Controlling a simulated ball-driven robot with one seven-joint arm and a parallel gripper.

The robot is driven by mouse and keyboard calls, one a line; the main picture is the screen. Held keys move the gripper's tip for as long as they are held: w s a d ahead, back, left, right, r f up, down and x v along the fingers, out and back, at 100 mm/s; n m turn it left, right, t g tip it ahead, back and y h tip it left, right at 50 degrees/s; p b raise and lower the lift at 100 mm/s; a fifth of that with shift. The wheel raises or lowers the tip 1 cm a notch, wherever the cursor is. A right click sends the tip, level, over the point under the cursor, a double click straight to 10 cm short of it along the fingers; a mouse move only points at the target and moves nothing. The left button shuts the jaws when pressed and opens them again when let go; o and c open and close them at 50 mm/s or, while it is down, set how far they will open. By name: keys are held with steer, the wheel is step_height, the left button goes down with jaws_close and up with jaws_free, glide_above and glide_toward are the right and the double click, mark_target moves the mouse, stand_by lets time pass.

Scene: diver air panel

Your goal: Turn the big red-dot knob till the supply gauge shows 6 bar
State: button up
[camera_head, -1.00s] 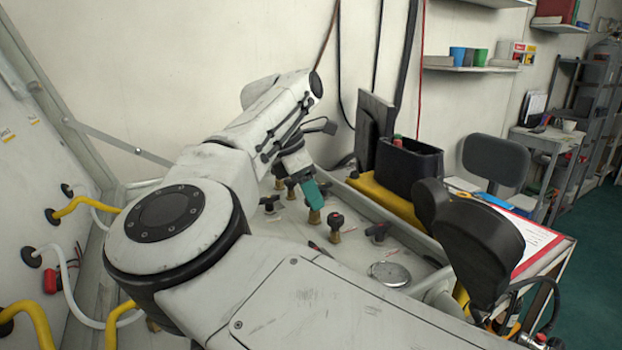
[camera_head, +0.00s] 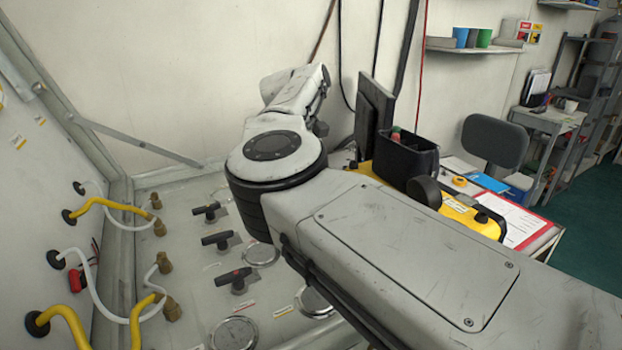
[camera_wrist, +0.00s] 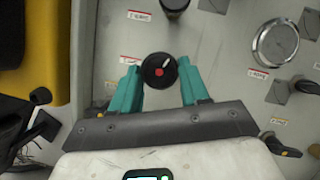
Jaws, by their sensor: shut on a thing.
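In the wrist view the black round knob (camera_wrist: 152,81) with a red dot and a pale mark pointing up and right stands between the teal fingers of my gripper (camera_wrist: 160,69). The gripper is shut on it, one finger on each side. A round, pale-faced gauge (camera_wrist: 275,45) is at the upper right of the wrist view; I cannot read its needle, or tell whether it is the supply gauge. In the head view my arm hides the gripper and the red-dot knob.
Yellow and white hoses (camera_head: 100,206) run along the left. A yellow case (camera_head: 455,206) and black bin (camera_head: 408,160) stand beyond my arm.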

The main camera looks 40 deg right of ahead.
steer(key=shift+d+r+m+y+p, duration=0.15)
steer(key=shift+m+y+p, duration=0.45)
steer(key=shift+m, duration=1.4)
steer(key=o, duration=1.1)
steer(key=shift+c, duration=0.2)
